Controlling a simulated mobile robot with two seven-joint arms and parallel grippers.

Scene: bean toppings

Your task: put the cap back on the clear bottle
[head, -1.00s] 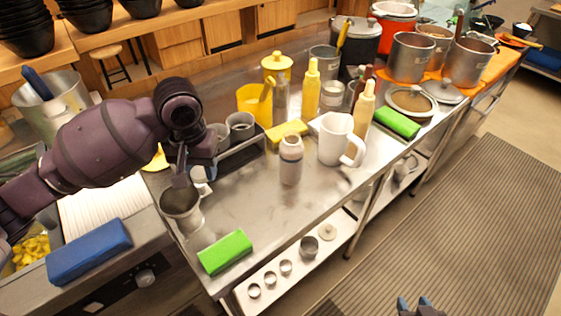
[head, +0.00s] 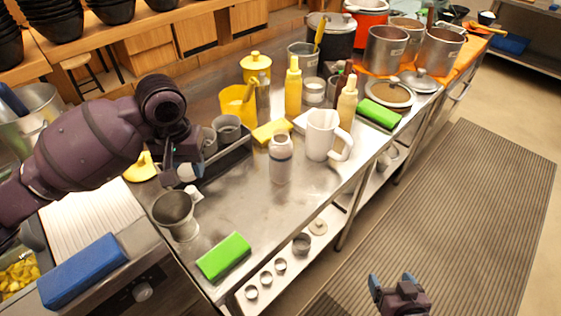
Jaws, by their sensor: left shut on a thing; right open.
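A pale, greyish bottle (head: 280,160) stands upright on the steel counter, left of the white pitcher; I take it as the clear bottle, and its top looks uncapped. My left gripper (head: 183,174) is shut on a small whitish thing (head: 187,172), probably the cap, partly hidden by the fingers. It is above and behind the metal cup (head: 177,215), well to the left of the bottle. My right gripper (head: 391,281) is open and empty at the bottom right, in front of the counter and over the floor mat.
The white pitcher (head: 321,137) stands close right of the bottle. A yellow sponge (head: 271,131) and a dark tray (head: 226,158) with metal cups lie behind. A green sponge (head: 224,256) lies at the front. The counter between metal cup and bottle is clear.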

